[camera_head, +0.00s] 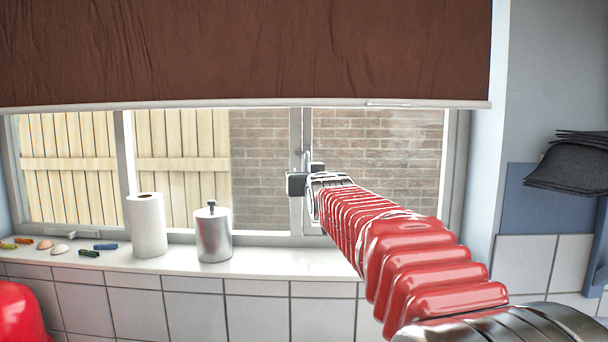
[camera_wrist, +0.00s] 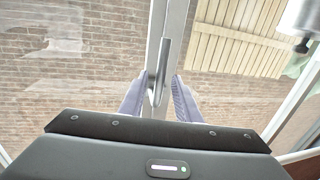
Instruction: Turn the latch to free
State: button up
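The window latch (camera_head: 305,157) is a slim grey metal handle on the upright frame bar between the panes. In the wrist view the latch (camera_wrist: 159,76) lies along the bar, with its lower end between my two fingers. My gripper (camera_wrist: 158,92) is open, with one finger on each side of the handle. A small gap seems to show on both sides, but contact at the tips is hard to judge. In the head view my gripper (camera_head: 305,183) is at the window bar, just below the visible part of the latch, and its dark block hides part of the bar.
On the white sill (camera_head: 275,262) stand a paper roll (camera_head: 147,225) and a metal canister (camera_head: 213,235), left of my arm. Small shells and coloured pieces lie farther left. A brown blind (camera_head: 245,50) hangs above. Dark folded cloths (camera_head: 570,168) are at the right.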

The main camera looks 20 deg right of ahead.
jog(key=shift+w+d, duration=0.2)
jog(key=shift+w, duration=0.65)
jog(key=shift+c, duration=0.3)
grip_shut()
jog(key=shift+a, duration=0.15)
